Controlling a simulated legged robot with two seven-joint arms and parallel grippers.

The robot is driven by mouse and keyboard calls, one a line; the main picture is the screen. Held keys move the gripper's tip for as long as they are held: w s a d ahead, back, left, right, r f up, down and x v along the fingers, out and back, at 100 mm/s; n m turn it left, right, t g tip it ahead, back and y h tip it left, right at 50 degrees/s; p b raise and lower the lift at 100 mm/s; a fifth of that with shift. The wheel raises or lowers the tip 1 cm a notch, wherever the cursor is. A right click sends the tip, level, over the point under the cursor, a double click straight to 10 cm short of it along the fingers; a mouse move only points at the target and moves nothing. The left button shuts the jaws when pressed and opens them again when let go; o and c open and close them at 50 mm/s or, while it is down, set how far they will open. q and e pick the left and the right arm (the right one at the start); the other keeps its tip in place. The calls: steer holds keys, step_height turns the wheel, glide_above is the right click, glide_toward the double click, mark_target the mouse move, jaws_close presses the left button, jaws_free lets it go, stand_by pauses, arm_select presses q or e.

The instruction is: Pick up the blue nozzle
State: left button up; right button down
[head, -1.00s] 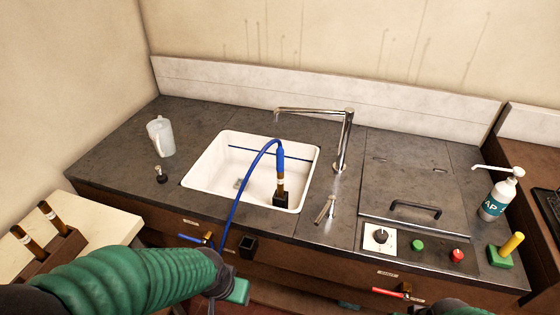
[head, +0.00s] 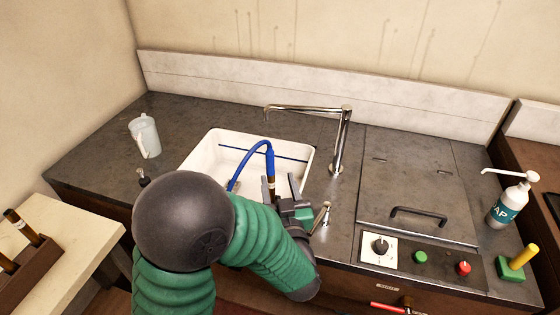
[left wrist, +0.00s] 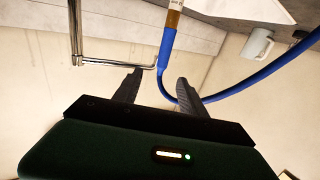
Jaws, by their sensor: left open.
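The blue nozzle (head: 270,160) stands upright at the right side of the white sink, with a blue hose curving from its top and an amber-brown part below. My left gripper (head: 279,180) is open at the sink's right front, with its fingers close around the nozzle's lower part in this view. In the left wrist view, which looks upside down, the nozzle (left wrist: 166,48) shows just beyond the gap between the open fingers (left wrist: 157,80). I cannot tell whether they touch it. My left arm hides the nozzle's base. My right gripper is out of view.
The white sink (head: 206,152) is set in a dark counter. A white jug (head: 146,136) stands left. A control panel and a soap bottle (head: 509,204) are at right.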

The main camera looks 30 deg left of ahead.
mark_target(273, 158)
arm_select(q)
steer(key=x, duration=0.8)
steer(key=shift+w+a+f, duration=0.15)
steer(key=shift+w+a, duration=0.05)
steer(key=shift+w, duration=0.1)
steer(key=p+x, duration=0.1)
steer(key=x, duration=0.4)
steer(key=shift+w+a, duration=0.15)
steer(key=shift+a, duration=0.25)
jaws_close()
